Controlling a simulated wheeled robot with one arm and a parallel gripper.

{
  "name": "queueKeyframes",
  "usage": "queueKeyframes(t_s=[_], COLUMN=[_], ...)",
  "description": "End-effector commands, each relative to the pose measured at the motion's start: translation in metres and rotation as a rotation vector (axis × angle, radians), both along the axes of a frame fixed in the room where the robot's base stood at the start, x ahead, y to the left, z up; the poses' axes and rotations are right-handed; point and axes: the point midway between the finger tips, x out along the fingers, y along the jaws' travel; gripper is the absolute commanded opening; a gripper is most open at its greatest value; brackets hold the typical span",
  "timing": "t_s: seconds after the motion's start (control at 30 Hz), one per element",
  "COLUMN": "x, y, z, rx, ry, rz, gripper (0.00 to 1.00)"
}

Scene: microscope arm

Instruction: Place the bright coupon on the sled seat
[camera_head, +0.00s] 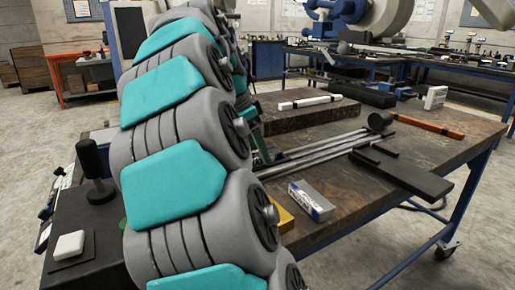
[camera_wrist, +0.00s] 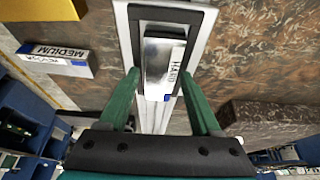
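A shiny silver coupon (camera_wrist: 163,62) marked HARD, with a blue end, appears between or just beyond my gripper's fingertips in the wrist view. It overlaps a black seat-like recess in a pale metal frame (camera_wrist: 123,25); I cannot tell whether it rests in it or is above it. My gripper (camera_wrist: 159,74) has two green fingers apart, one on each side of the coupon. A gap shows on the left; the right fingertip looks close to its edge. In the head view my arm hides the coupon and frame, and only part of a green finger shows.
A block marked MEDIUM (camera_wrist: 57,60) lies beside a yellow block (camera_wrist: 45,10); the MEDIUM block also shows in the head view (camera_head: 311,201). Metal rails (camera_head: 318,150), a dark stone slab (camera_head: 312,114), a black bar (camera_head: 403,174) and an orange-handled hammer (camera_head: 428,125) occupy the table.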

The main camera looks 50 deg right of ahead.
Motion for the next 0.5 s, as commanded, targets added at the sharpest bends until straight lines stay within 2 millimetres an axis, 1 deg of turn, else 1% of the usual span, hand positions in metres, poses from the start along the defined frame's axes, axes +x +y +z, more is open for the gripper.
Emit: queueKeyframes(t_s=[0.03,0.1,0.33,0.5], x=[0.0,-0.0001,-0.0002,0.0005], y=[0.0,-0.0001,0.0,0.0017], z=[0.0,0.0,0.0004,0.0065], rx=[0.0,0.0,0.0,0.0], ry=[0.0,0.0,0.001,0.001], rz=[0.0,0.0,0.0,0.0], gripper=[0.72,0.79,0.79,0.79])
